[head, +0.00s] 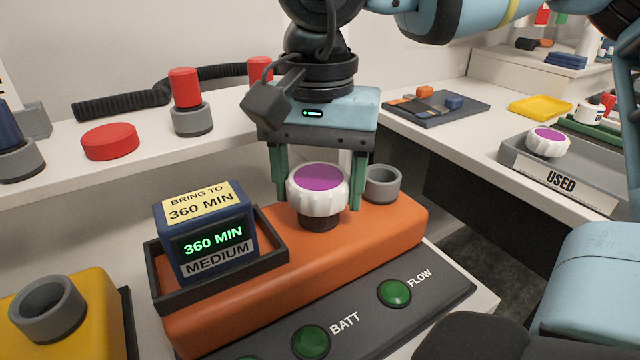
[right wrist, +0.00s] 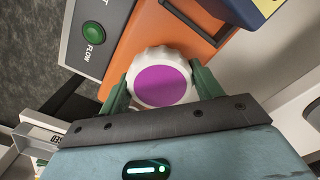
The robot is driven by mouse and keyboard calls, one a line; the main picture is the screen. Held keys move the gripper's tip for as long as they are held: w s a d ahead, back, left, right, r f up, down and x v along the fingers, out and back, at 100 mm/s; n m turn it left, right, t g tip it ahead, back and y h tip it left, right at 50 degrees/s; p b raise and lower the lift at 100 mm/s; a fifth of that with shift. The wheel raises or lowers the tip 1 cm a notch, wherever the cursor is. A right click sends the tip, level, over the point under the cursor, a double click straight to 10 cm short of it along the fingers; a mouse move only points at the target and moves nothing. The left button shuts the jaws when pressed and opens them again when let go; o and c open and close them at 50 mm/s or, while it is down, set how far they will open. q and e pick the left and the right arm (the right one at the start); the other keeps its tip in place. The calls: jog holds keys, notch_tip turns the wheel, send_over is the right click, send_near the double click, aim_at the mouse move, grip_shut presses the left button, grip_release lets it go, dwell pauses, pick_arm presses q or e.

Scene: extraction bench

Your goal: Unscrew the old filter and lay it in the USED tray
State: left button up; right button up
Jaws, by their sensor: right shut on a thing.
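A white ribbed filter with a purple top (head: 318,184) stands upright over a dark round base on the orange unit (head: 385,232). My right gripper (head: 318,195) reaches down from above, its green fingers shut on the filter's two sides. The right wrist view shows the filter (right wrist: 160,84) between the fingers of the right gripper (right wrist: 160,88). I cannot tell whether its thread is still engaged. The grey USED tray (head: 532,172) is on the right-hand bench, with another purple-topped white filter (head: 547,143) at its left end. My left gripper is not in view.
An empty grey ring socket (head: 383,184) stands right behind the held filter. A blue display box (head: 205,232) reading 360 MIN MEDIUM sits in a black holder to its left. Green BATT and FLOW (head: 394,293) lamps are in front. A dark gap separates the benches.

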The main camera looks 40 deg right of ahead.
jog(key=n, duration=0.3)
jog(key=o, duration=1.1)
